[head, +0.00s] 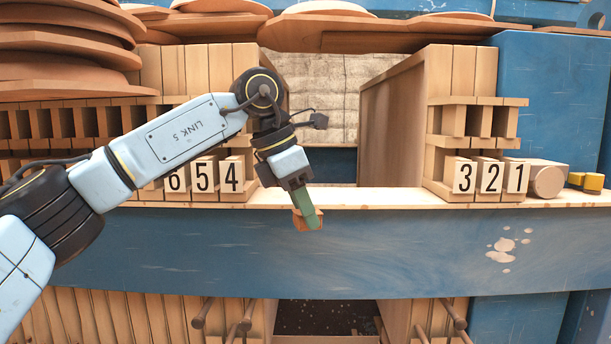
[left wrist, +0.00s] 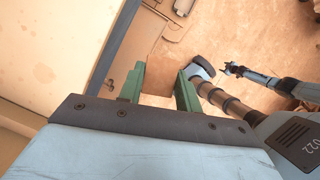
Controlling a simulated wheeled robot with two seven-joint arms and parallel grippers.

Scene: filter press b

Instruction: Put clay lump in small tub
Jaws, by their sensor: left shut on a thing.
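My left gripper (head: 305,210) points down over the front edge of the wooden ledge, with its green fingers shut on a small brown clay lump (head: 309,225). The lump shows around the fingertips, in front of the blue beam. I cannot pick out a small tub in either view. In the left wrist view a dark arm end (left wrist: 233,69) looks like my right gripper, too small to read.
Numbered wooden blocks stand left (head: 203,178) and right (head: 490,178) on the wooden ledge (head: 370,197). The blue beam (head: 400,250) runs below. The ledge's middle is clear.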

